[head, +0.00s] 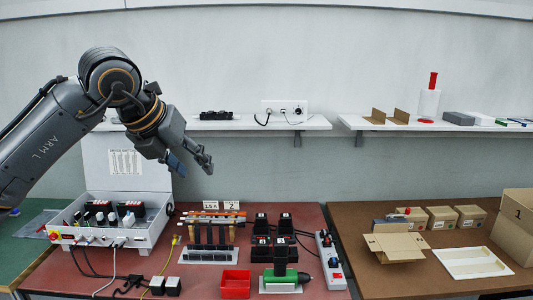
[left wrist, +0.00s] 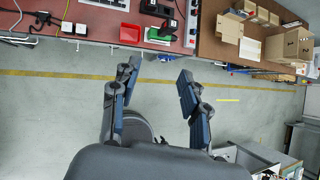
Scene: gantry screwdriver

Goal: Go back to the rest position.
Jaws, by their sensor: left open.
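My left gripper (head: 190,162) is raised over the back left of the red-topped table in the head view, in front of the wall. It is open and empty. My right gripper shows in neither view.
A grey control case (head: 112,232) with its lid up stands below my left arm. A red bin (head: 235,284) and a power strip (head: 330,260) are on the red table. Shelves (head: 260,123) line the wall.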

